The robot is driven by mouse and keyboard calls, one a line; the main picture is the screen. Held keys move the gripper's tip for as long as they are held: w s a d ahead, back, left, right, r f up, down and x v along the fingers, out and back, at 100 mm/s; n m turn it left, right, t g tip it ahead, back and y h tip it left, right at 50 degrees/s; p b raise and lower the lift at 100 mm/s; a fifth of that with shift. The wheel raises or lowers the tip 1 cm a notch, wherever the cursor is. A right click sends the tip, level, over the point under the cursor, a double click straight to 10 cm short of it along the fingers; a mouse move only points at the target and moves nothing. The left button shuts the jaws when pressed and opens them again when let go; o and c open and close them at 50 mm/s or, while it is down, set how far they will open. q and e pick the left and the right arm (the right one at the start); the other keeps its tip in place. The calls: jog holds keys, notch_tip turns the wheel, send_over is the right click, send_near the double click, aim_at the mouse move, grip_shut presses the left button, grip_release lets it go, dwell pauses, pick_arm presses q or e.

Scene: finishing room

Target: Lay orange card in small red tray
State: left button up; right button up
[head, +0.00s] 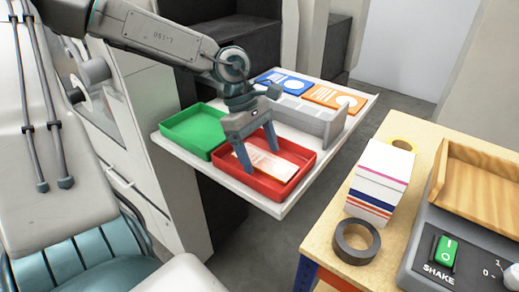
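My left gripper (268,166) reaches down over the small red tray (299,152), its two fingers spread apart. A pale card with orange markings (254,160) lies in the red tray, below and between the fingers; they partly cover it. I cannot tell whether a fingertip touches it. An orange card (332,97) with white shapes lies on the far right part of the white shelf (357,102), behind a grey divider. My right gripper is not in view.
A green tray (194,130) adjoins the red tray on the left. A blue card (282,81) lies beside the orange one, behind the grey divider (318,122).

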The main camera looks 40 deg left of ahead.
pick_arm(q)
jog(key=shift+r, duration=0.1)
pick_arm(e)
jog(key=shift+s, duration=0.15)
pick_arm(q)
jog(key=shift+r, duration=0.15)
jog(key=shift+w+a+r, duration=0.1)
jog(key=shift+a+r, duration=0.1)
jog(key=shift+r, duration=0.25)
jog(key=v, duration=1.1)
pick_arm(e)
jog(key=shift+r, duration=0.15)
